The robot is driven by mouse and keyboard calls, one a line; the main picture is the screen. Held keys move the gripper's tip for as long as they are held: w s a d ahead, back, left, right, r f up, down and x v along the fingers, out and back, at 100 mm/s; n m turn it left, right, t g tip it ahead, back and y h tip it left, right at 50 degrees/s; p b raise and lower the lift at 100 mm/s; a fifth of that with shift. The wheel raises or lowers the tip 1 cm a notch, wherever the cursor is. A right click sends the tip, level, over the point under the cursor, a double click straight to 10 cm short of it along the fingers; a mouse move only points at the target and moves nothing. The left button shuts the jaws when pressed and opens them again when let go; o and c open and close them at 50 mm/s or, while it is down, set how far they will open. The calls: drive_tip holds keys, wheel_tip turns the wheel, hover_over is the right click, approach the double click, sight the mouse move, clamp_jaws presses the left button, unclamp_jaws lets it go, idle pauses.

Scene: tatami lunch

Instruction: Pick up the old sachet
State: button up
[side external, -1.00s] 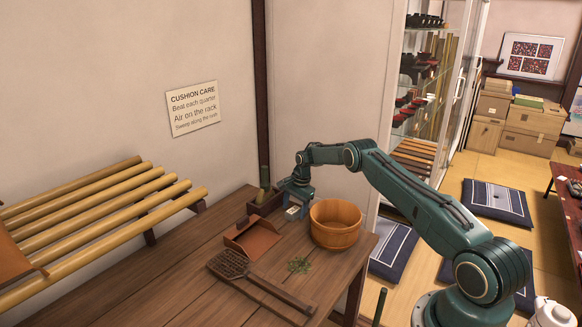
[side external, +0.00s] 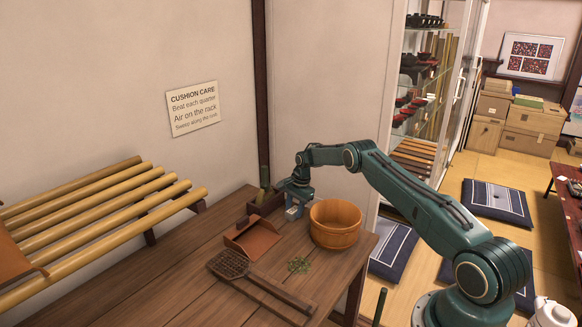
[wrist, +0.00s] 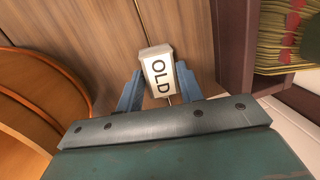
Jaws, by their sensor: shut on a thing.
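The old sachet (wrist: 158,73) is a small pale packet marked "OLD", seen in the wrist view between the two blue fingers of my gripper (wrist: 160,92). My gripper is shut on it. In the side external view my gripper (side external: 294,208) points down over the back of the wooden table, left of the wooden tub, and the sachet shows only as a small pale patch between the fingers. I cannot tell how far the sachet is above the tabletop.
The round wooden tub (side external: 335,226) stands right of my gripper. A dark wooden box (side external: 262,204) stands close on its left. A brown dustpan (side external: 252,240), a woven beater (side external: 232,265) and green scraps (side external: 299,265) lie nearer the front. A slatted bamboo rack (side external: 100,215) is at left.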

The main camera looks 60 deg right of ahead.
sight(295, 210)
drive_tip(key=shift+r, duration=0.1)
drive_tip(key=shift+c, duration=0.2)
wheel_tip(295, 210, up, 20)
idle(0.7)
idle(0.3)
